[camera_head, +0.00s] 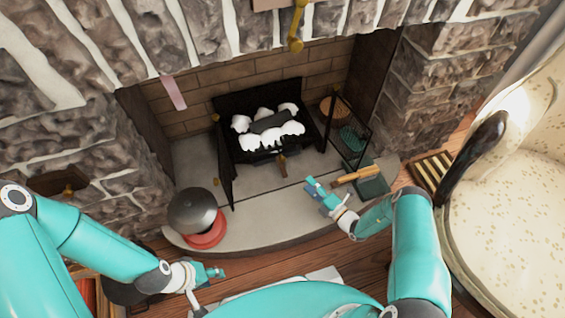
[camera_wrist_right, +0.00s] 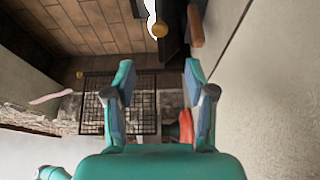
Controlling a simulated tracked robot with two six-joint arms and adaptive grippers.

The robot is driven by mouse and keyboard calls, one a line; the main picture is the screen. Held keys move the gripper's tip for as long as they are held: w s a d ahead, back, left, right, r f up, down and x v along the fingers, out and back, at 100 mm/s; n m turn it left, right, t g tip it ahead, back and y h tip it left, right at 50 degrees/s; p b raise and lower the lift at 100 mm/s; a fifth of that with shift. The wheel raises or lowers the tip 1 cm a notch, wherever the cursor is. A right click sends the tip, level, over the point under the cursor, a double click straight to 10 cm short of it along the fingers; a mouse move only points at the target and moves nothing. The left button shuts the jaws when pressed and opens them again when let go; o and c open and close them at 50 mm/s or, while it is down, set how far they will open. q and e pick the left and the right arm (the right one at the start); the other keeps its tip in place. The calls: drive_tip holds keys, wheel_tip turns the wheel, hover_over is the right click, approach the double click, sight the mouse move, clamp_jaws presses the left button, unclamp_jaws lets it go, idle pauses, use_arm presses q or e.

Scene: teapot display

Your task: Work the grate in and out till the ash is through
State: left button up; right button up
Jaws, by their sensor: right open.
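A black grate box (camera_head: 262,108) stands open in the fireplace, with white ash lumps (camera_head: 270,139) and a dark log (camera_head: 275,121) on it. A brown handle (camera_head: 281,165) sticks out at its front. My right gripper (camera_head: 318,187) is over the hearth, right of the handle and apart from it. In the right wrist view its fingers (camera_wrist_right: 160,78) are spread with nothing between them. My left gripper (camera_head: 215,272) is low at the left, in front of the hearth, away from the grate; its jaws are too small to read. Any ash beneath the grate is hidden.
A dark domed lid over a red base (camera_head: 207,240) stands on the hearth's left. A wire rack (camera_head: 348,130) and a green box with a wooden stick (camera_head: 370,183) stand at the right. A cream armchair (camera_head: 510,190) is further right. The hearth's middle (camera_head: 262,205) is clear.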

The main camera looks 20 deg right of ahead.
sight(284, 161)
drive_tip(key=b+x, duration=0.4)
drive_tip(key=x, duration=1)
drive_tip(key=shift+a, duration=0.1)
drive_tip(key=shift+w+a, duration=0.2)
drive_tip(key=shift+w, duration=0.2)
clamp_jaws()
